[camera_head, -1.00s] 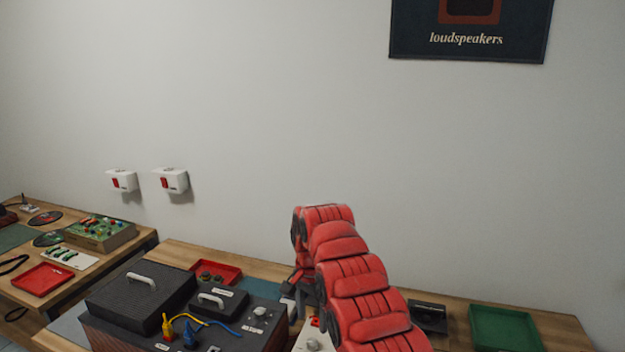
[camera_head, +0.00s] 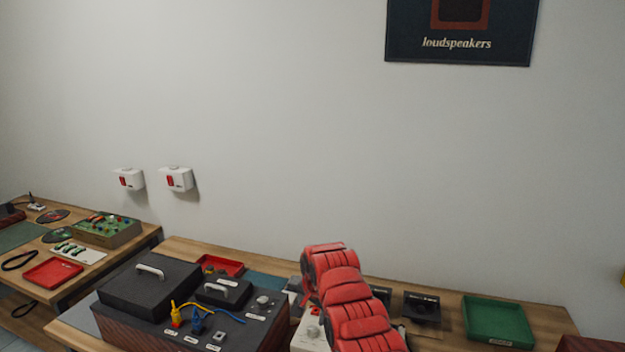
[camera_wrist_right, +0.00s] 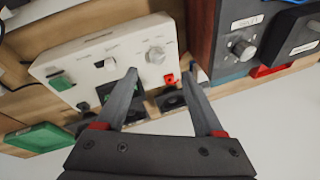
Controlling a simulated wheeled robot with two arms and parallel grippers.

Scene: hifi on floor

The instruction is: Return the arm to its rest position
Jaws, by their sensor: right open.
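My right arm, red and padded, rises from the bottom of the head view right of the middle and stands in front of the bench. Its gripper is hidden behind the arm there. In the right wrist view my right gripper (camera_wrist_right: 163,72) shows two dark fingers spread apart with nothing between them. Beyond the fingertips is a white box (camera_wrist_right: 105,65) with knobs, a green switch and a red part; I cannot tell the exact gap. My left gripper is not in view.
A dark hifi unit (camera_head: 190,318) with lids and yellow and blue cables stands left of my arm. A green tray (camera_head: 498,320) and a black part (camera_head: 422,308) lie to the right. A red tray (camera_head: 53,273) is on the left bench.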

